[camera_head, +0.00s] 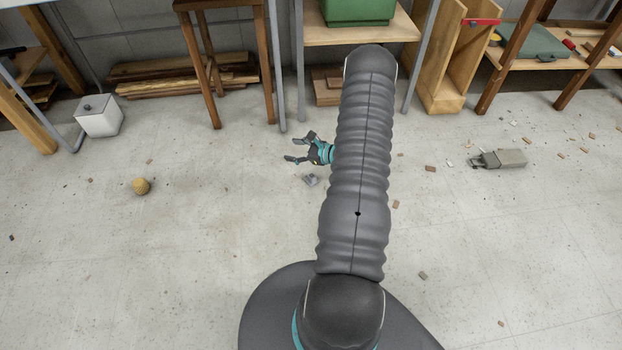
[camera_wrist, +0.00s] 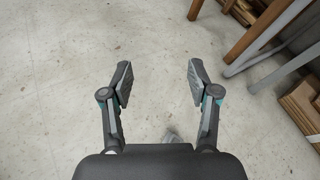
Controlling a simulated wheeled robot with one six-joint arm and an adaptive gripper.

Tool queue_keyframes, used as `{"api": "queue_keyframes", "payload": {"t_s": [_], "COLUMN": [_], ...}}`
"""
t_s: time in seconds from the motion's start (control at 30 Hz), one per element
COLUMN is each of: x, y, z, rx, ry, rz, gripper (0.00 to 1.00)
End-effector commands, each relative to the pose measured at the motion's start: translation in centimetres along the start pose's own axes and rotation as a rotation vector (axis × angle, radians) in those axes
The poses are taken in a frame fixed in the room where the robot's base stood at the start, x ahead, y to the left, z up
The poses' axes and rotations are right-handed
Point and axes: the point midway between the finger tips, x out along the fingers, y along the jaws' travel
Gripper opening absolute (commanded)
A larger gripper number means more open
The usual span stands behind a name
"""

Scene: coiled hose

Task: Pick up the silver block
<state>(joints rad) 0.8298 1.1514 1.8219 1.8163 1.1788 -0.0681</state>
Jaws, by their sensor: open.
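A small silver-grey block (camera_head: 310,180) lies on the floor just left of my arm in the head view. Its exact shape is too small to tell. My gripper (camera_head: 299,147) shows above it in that picture, pointing left, with its two fingers apart. In the wrist view my gripper (camera_wrist: 158,80) is open, with only bare floor between the fingertips. A blurred grey piece, likely the silver block (camera_wrist: 172,136), shows at the lower middle there, between the finger bases. The gripper body hides its lower part.
A wooden stool (camera_head: 203,60) and a shelf (camera_head: 358,36) stand behind my gripper. A grey-green object (camera_head: 505,158) lies at right.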

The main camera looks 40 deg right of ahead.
Motion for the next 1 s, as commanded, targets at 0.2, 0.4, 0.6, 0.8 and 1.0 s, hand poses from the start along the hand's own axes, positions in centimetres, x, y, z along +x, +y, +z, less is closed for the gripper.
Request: {"api": "queue_keyframes", "payload": {"t_s": [0.2, 0.4, 0.6, 0.8, 1.0], "x": [-2.3, -4.3, -4.9, -2.3, 0.8], "y": [0.1, 1.2, 1.9, 0.9, -0.5], "z": [-12.1, -19.5, -22.3, -22.9, -23.6], "rx": [0.229, 0.361, 0.409, 0.409, 0.409], "ry": [0.046, 0.083, 0.099, 0.100, 0.099], "rz": [-0.229, -0.381, -0.441, -0.441, -0.442], "gripper": [0.60, 0.60, 0.60, 0.60, 0.60]}}
